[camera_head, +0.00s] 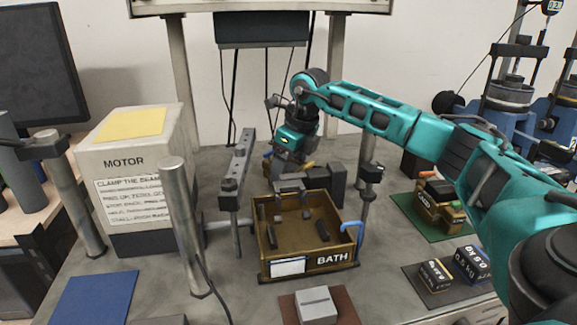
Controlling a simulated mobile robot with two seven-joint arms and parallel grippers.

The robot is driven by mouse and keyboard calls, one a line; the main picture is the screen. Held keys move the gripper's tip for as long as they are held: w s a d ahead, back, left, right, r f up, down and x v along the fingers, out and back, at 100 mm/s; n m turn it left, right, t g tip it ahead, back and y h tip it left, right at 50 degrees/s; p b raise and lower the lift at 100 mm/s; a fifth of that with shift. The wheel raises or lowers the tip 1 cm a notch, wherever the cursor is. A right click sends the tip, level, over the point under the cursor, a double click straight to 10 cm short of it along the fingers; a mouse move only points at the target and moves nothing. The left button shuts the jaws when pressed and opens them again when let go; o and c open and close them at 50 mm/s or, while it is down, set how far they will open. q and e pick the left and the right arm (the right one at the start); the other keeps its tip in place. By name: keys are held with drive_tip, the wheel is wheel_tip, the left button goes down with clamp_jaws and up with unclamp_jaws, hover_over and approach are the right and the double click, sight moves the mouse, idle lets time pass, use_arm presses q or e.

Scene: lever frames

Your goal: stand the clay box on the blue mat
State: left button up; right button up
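The blue mat (93,299) lies flat at the front left, and the part in view is bare. I cannot tell for sure which thing is the clay box. A small tan box (453,214) with a dark label too small to read stands on a green mat (421,226) at the right. My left gripper is not in view.
The BATH tray (318,260) stands in the middle. A grey block (316,305) sits on a brown mat in front. Two weight boxes (435,274) are on a dark mat at the right. A metal post (183,228) and the MOTOR box (128,165) stand near the blue mat.

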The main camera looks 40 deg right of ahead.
drive_tip(key=shift+s+a+f, duration=0.1)
drive_tip(key=shift+s+f, duration=0.05)
drive_tip(key=shift+f, duration=0.35)
drive_tip(key=o, duration=1.1)
drive_tip(key=shift+f, duration=0.25)
drive_tip(key=shift+c, duration=0.2)
drive_tip(key=shift+o, duration=1)
drive_tip(key=shift+r, duration=0.15)
drive_tip(key=shift+r, duration=0.1)
